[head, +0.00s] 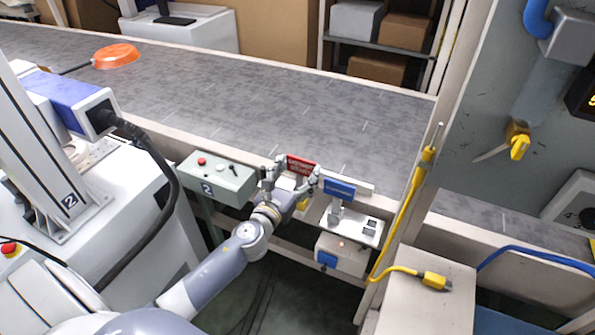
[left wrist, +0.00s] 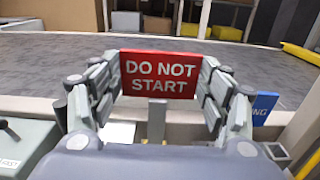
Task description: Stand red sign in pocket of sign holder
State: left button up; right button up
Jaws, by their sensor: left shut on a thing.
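My left gripper (head: 297,173) is shut on the red sign (head: 301,165), with its fingers at the sign's left and right edges. In the left wrist view the red sign (left wrist: 160,75) reads "DO NOT START" and looks upright and level between the fingers (left wrist: 158,95). A grey upright piece (left wrist: 157,120) shows below it; I cannot tell whether it is the sign's stem or part of a holder. I cannot single out the sign holder's pocket for sure. A blue sign (head: 340,190) stands on a post just right of the gripper. My right gripper is out of view.
A grey-green button box (head: 217,178) is close on the left. A small white shelf (head: 368,232) is on the right, near a yellow cable (head: 402,215) on a post.

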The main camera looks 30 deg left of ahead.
aim_at(300, 179)
pick_arm(q)
jog(key=shift+f+b, duration=1.75)
jog(key=shift+f, duration=0.2)
jog(key=o, duration=1.2)
jog(key=s, duration=1.2)
jog(key=shift+d, duration=0.35)
